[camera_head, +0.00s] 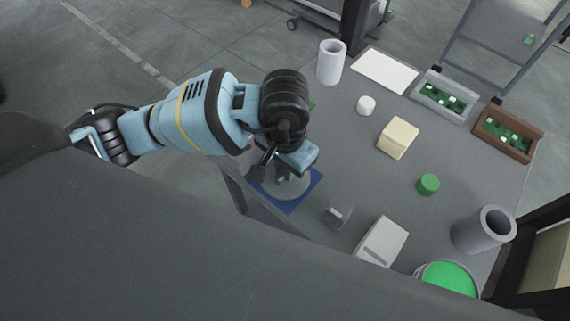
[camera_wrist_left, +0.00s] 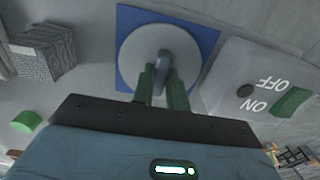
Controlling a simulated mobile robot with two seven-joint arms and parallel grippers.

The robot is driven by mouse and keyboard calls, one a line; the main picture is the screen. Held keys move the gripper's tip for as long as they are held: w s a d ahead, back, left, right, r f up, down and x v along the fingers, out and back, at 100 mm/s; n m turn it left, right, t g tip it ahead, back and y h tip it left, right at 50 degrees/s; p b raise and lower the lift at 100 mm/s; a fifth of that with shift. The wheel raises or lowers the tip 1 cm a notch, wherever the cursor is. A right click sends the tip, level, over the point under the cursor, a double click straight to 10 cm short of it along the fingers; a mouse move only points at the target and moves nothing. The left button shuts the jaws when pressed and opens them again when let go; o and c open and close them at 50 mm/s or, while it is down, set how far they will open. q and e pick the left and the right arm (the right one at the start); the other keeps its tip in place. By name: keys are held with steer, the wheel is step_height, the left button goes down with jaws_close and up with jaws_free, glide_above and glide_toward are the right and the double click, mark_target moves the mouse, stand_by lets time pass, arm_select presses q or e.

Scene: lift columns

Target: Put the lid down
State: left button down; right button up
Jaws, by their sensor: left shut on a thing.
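The lid (camera_wrist_left: 136,48) is a round pale grey disc with a grey upright knob (camera_wrist_left: 162,58) at its middle. It is over a blue square mat (camera_wrist_left: 207,35), and the mat's corners show around it. In the head view the lid (camera_head: 291,189) and the blue mat (camera_head: 313,180) are near the table's left edge, partly hidden by my left gripper (camera_head: 284,174). In the left wrist view my left gripper (camera_wrist_left: 163,75) has its green fingers shut on the knob. Whether the lid touches the mat, I cannot tell. My right gripper is not in view.
On the grey table (camera_head: 350,130) stand a white cylinder (camera_head: 331,62), a cream block (camera_head: 398,138), a green cylinder (camera_head: 428,184), a white box (camera_head: 382,241) and a grey pipe (camera_head: 484,230). A small grey piece (camera_head: 338,214) stands close right of the mat. An ON/OFF box (camera_wrist_left: 235,75) shows beside the lid.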

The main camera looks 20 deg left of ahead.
arm_select(q)
steer(key=shift+f, duration=0.1)
steer(key=shift+f, duration=0.1)
steer(key=c, duration=1.4)
jaws_free()
steer(key=shift+r, duration=0.4)
step_height(320, 180, up, 12)
steer(key=shift+f, duration=0.15)
